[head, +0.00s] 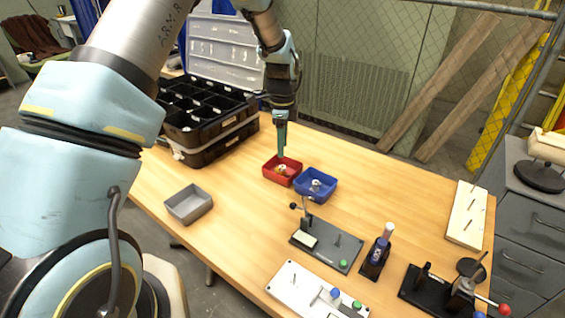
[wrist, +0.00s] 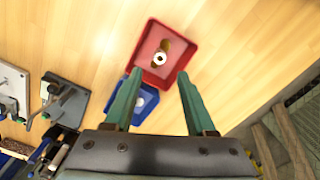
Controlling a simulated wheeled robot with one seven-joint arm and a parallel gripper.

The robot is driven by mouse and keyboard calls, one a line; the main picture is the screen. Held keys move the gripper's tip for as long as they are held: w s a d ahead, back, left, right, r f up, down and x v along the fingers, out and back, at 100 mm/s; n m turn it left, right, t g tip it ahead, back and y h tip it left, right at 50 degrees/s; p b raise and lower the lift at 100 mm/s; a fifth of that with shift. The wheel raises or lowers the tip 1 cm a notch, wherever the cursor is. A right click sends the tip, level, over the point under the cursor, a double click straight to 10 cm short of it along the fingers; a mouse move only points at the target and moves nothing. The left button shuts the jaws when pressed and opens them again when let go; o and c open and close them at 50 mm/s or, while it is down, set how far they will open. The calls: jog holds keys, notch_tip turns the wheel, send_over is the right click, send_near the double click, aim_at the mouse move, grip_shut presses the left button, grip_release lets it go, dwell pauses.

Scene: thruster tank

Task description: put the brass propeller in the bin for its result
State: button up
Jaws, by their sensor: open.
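A brass propeller (wrist: 160,54) with a pale hub lies in the red bin (wrist: 191,42); in the head view the propeller (head: 282,168) shows small inside the red bin (head: 270,177). My gripper (wrist: 155,85) is open, with nothing between its two green fingers. In the head view my gripper (head: 282,155) points down just over the red bin. The blue bin (head: 317,198) stands beside the red one and holds a small whitish part (head: 316,185). The grey bin (head: 190,217) at the left looks empty.
A black compartment case (head: 215,130) with its lid up stands at the back left. Fixtures with a dark plate (head: 335,255), a white plate (head: 300,290) and a black stand (head: 375,262) fill the front right. Table between grey and red bins is clear.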

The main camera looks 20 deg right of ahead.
jog(key=shift+a+r+b, duration=0.1)
jog(key=shift+r+b, duration=0.25)
jog(key=shift+r, duration=1.65)
jog(key=s+a+r+n+t, duration=0.1)
jog(key=a+r+n, duration=0.2)
jog(key=a+n, duration=0.65)
jog(key=a+r+n, duration=0.3)
jog(key=a+n, duration=0.1)
jog(key=a, duration=1)
jog(key=s+a+n, duration=1)
jog(key=a, duration=0.3)
jog(key=shift+r+t, duration=0.3)
jog(key=shift+r, duration=0.15)
